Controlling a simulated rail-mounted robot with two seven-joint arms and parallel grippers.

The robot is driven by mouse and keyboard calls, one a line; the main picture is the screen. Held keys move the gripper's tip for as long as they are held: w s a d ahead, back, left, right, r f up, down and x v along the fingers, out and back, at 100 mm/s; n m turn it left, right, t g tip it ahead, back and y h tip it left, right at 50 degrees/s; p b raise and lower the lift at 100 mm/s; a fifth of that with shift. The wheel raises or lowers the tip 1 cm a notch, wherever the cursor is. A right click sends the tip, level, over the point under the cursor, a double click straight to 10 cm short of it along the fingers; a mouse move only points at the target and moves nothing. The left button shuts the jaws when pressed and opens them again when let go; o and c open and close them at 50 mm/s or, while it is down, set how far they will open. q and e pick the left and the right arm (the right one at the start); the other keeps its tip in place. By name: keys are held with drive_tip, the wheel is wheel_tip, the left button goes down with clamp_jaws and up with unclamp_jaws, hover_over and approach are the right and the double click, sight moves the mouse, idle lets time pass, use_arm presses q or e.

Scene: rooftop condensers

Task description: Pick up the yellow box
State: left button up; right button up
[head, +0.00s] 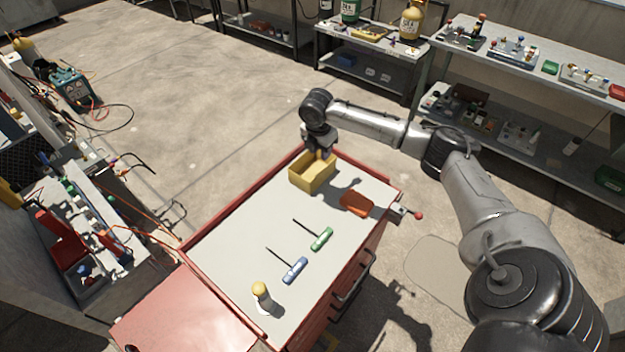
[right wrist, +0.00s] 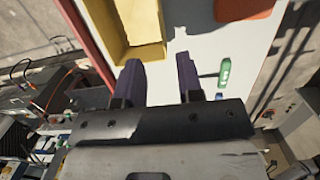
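The yellow box (head: 318,181) is an open-topped bin on the grey top of the red tool cart, near its far end. My right gripper (head: 322,155) points down at the box's far side in the head view. In the right wrist view, the box (right wrist: 150,53) lies just beyond the fingertips, its inside empty where it shows. The two dark fingers of my right gripper (right wrist: 158,66) are apart with nothing gripped between them. I cannot tell whether a finger touches the box. My left gripper does not show.
On the red cart (head: 215,225) lie an orange tray (head: 356,203), a green-handled tool (head: 322,239) and a blue-handled tool (head: 295,269). A yellow-topped container (head: 261,291) stands near the front. Shelving (head: 540,70) stands at right, cluttered equipment at left. Floor behind the cart is clear.

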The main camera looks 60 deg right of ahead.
sight(324, 169)
drive_tip(key=f, duration=0.2)
drive_tip(key=d+f, duration=0.1)
drive_tip(key=f, duration=0.1)
drive_tip(key=d+f+b, duration=0.1)
drive_tip(key=f, duration=0.1)
drive_tip(key=shift+s+f, duration=0.1)
drive_tip(key=shift+f, duration=0.25)
drive_tip(key=shift+s+d+f+b, duration=0.1)
drive_tip(key=shift+f+b, duration=0.2)
drive_tip(key=shift+f, duration=1.35)
drive_tip(key=shift+d+f+b, duration=0.1)
drive_tip(key=shift+f+b, duration=0.15)
drive_tip(key=shift+f, duration=1.4)
drive_tip(key=shift+c, duration=0.4)
clamp_jaws()
